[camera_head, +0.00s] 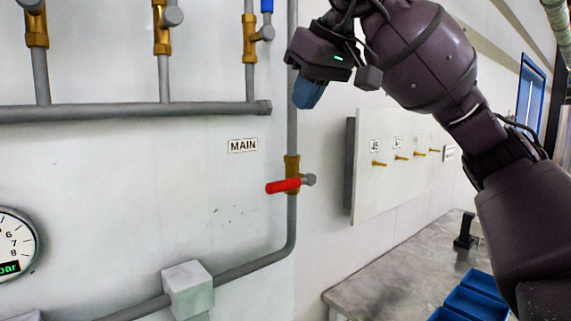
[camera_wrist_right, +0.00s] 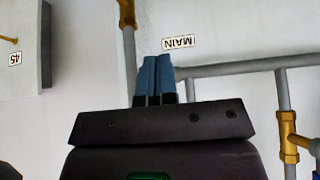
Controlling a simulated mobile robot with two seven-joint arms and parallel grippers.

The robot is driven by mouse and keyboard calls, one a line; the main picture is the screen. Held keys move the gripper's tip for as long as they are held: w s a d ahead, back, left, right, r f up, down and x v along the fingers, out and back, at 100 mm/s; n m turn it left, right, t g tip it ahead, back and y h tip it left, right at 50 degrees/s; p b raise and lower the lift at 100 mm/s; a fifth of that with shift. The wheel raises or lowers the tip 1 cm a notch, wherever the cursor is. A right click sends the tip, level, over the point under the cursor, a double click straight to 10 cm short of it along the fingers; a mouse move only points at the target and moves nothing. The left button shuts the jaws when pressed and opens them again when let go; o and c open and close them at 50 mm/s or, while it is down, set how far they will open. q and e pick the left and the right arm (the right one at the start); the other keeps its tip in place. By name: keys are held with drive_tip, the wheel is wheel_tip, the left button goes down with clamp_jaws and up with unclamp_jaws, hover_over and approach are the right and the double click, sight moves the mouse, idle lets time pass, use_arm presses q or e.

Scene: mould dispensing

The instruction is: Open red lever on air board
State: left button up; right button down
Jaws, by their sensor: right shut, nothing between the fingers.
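The red lever (camera_head: 283,186) sits on a brass valve (camera_head: 292,168) on the vertical grey pipe, beside the MAIN label (camera_head: 243,145). The lever lies roughly horizontal, across the pipe. My right gripper (camera_head: 308,95) is above the lever and apart from it, in front of the pipe's upper part. Its blue fingers are shut and empty. In the right wrist view the two blue fingers (camera_wrist_right: 155,80) lie side by side, with the MAIN label (camera_wrist_right: 178,42) beyond them; the red lever is not visible there. My left gripper is not in view.
Grey pipes (camera_head: 135,111) with several brass valves run along the upper wall. A pressure gauge (camera_head: 14,248) is at the lower left. A white panel with numbered brass knobs (camera_head: 395,168) stands to the right, above a grey table (camera_head: 385,282) with blue bins (camera_head: 470,302).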

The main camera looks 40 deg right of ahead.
drive_tip(key=shift+f, duration=0.15)
hover_over(285, 181)
drive_tip(key=f, duration=0.8)
drive_tip(key=shift+w+f, duration=0.25)
drive_tip(key=shift+f, duration=0.05)
drive_tip(key=shift+s+f, duration=0.2)
drive_tip(key=shift+f, duration=0.7)
drive_tip(key=shift+s+f, duration=0.2)
drive_tip(key=shift+f, duration=0.65)
drive_tip(key=shift+w, duration=0.1)
